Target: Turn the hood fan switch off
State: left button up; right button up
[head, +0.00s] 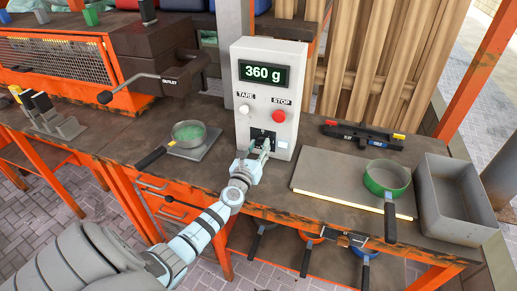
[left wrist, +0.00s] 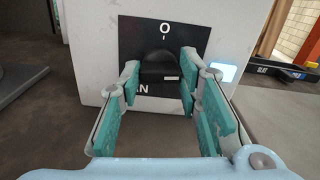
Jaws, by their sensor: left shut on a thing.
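A pale control box (head: 254,60) stands on the bench with a display reading 360 g. Low on its front is a black switch plate (left wrist: 192,42), marked O at the top, with an N visible below. A dark knob (left wrist: 158,66) sits in the middle of the plate, with a small white mark on its right side. My left gripper (head: 261,146) is at the plate, its fingers (left wrist: 159,82) shut on the knob from both sides. Part of the lower lettering is hidden. In the head view the gripper covers most of the knob. My right gripper is not in view.
Above the switch are a white TARE button (head: 244,109) and a red STOP button (head: 278,116). A pan (head: 188,133) stands left of the box. A green pan (head: 386,178) and a grey bin (head: 455,204) are at the right.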

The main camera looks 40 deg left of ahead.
pick_arm(q)
jog(key=n+b, duration=0.1)
jog(key=n, duration=0.3)
jog(key=shift+f, duration=0.15)
jog(key=n+b, duration=0.2)
jog(key=n, duration=0.2)
jog(key=shift+n, duration=0.4)
jog(key=n+b, duration=0.2)
jog(key=n, duration=0.2)
jog(key=shift+n+b, duration=0.55)
jog(key=shift+n, duration=1.25)
jog(key=o, duration=1.1)
jog(key=shift+a, duration=0.1)
jog(key=shift+o, duration=0.2)
jog(key=shift+s, duration=0.15)
